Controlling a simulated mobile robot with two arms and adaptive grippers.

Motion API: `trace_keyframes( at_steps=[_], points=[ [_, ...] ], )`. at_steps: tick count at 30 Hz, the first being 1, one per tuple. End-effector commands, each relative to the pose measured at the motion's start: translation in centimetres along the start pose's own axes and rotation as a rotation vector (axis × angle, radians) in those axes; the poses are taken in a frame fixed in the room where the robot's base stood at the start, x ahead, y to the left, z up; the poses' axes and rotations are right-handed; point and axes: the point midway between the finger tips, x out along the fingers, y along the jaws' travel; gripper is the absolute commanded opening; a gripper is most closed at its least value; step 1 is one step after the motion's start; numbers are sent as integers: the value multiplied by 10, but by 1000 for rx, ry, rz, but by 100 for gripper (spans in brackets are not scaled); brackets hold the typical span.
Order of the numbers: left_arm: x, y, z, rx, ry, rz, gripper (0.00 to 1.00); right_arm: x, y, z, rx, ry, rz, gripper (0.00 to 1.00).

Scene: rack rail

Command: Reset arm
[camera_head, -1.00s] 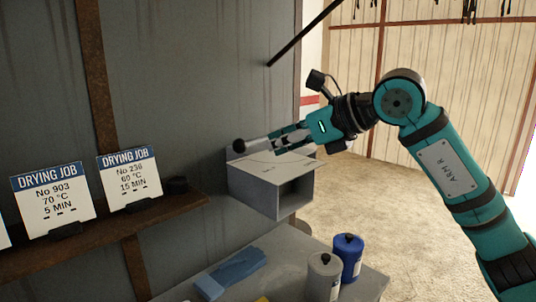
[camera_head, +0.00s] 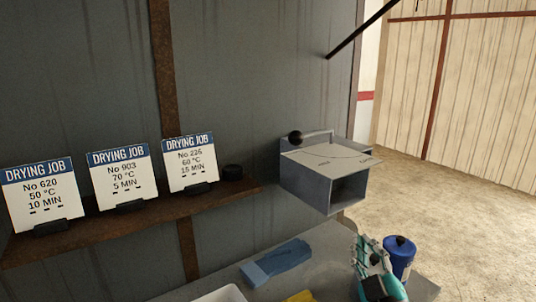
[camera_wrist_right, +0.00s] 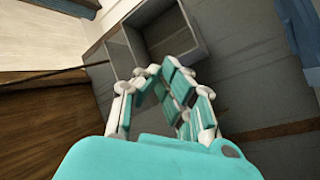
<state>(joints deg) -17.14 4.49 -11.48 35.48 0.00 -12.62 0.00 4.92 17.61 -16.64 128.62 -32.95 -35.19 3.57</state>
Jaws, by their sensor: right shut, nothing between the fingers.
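My right gripper (camera_head: 366,246) is low at the right of the head view, over the front of the grey table. In the right wrist view its teal and white fingers (camera_wrist_right: 153,72) are closed with nothing held. A grey wall box (camera_head: 316,184) with an open front carries a lever with a black knob (camera_head: 296,138) on its top; the gripper is below it and apart from it. My left gripper is in neither view.
The table (camera_head: 325,245) holds a folded blue cloth (camera_head: 277,261) and a blue canister (camera_head: 400,255) close beside my right gripper. A rusty shelf (camera_head: 130,220) with several drying job cards (camera_head: 121,175) runs along the wall. Open floor (camera_head: 450,230) lies to the right.

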Motion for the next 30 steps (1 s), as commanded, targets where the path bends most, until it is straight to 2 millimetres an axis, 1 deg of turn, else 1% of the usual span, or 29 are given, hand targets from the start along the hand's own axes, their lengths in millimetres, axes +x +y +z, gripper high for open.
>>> trace_keyframes(
  at_steps=[1, 2, 3, 5, 6, 8, 9, 11, 12, 14, 15, 17, 18, 20, 24, 26, 30],
  points=[
    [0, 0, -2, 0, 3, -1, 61, -18, -15, 33, 60, -129, -44, 0],
    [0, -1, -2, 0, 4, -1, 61, -30, -24, 51, 92, -204, -70, 0],
    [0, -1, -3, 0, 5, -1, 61, -47, -35, 74, 132, -304, -105, 0],
    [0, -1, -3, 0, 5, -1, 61, -76, -53, 105, 188, -450, -162, 0],
    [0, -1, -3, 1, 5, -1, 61, -97, -65, 123, 223, -545, -201, 0],
    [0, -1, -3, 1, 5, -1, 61, -131, -82, 146, 266, -679, -259, 0],
    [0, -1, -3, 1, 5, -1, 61, -153, -92, 158, 292, -761, -297, 0],
    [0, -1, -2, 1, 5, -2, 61, -184, -104, 170, 322, -866, -348, 0],
    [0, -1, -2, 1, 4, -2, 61, -203, -111, 176, 340, -927, -380, 0],
    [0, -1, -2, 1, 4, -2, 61, -229, -119, 183, 362, -1011, -423, 0],
    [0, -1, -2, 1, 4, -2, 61, -246, -124, 187, 376, -1063, -451, 0],
    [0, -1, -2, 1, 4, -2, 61, -269, -130, 190, 393, -1133, -491, 0],
    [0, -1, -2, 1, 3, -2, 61, -285, -134, 191, 404, -1178, -517, 0],
    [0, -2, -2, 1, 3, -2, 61, -307, -139, 192, 419, -1243, -554, 0],
    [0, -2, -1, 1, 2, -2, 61, -356, -148, 190, 448, -1381, -642, 0],
    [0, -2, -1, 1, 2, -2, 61, -349, -161, 207, 441, -1376, -638, 0],
    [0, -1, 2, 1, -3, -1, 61, -350, -189, 238, 437, -1389, -645, 0]
  ],
)
